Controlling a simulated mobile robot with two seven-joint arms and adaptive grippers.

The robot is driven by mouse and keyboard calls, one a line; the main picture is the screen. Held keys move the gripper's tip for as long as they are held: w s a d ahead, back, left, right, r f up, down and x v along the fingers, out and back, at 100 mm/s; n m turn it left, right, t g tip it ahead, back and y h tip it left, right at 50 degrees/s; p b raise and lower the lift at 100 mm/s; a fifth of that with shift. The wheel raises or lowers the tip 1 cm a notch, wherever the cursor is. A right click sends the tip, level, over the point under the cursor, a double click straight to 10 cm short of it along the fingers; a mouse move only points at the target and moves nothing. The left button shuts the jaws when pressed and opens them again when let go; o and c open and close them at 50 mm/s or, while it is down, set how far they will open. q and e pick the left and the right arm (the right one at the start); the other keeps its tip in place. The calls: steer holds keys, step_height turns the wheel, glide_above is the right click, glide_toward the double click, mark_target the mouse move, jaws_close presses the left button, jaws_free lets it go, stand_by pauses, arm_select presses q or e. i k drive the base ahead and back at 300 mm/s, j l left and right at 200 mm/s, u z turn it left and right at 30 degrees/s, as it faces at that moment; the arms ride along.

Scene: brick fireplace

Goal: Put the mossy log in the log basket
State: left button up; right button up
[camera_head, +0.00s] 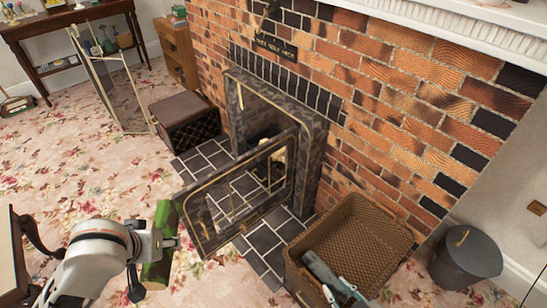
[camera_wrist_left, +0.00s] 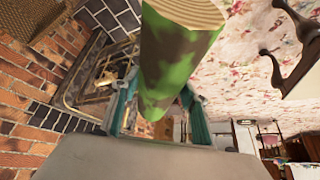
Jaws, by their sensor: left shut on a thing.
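The mossy log (camera_head: 163,225) is a short green piece with a pale cut end, at the lower left in the head view. My left gripper (camera_wrist_left: 160,108) is shut on it, with a teal finger on each side in the left wrist view, where the log (camera_wrist_left: 175,55) points away from the palm. The log is held clear of the basket, left of the open stove door. The log basket (camera_head: 378,222) is brown, woven and open-topped, at the lower right in front of the brick wall. My right gripper (camera_head: 335,283) is over its near part; its finger opening is unclear.
The stove's glass door (camera_head: 240,195) stands open between the log and the basket. A dark bin (camera_head: 466,260) stands right of the basket. A brown box (camera_head: 185,108) and a fire screen (camera_head: 110,85) are farther back. Floral carpet (camera_head: 60,150) is clear at left.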

mark_target(344, 259)
steer(key=l, duration=1.35)
steer(key=k+l, duration=0.1)
steer(key=l, duration=1.3)
steer(key=i+u, duration=0.05)
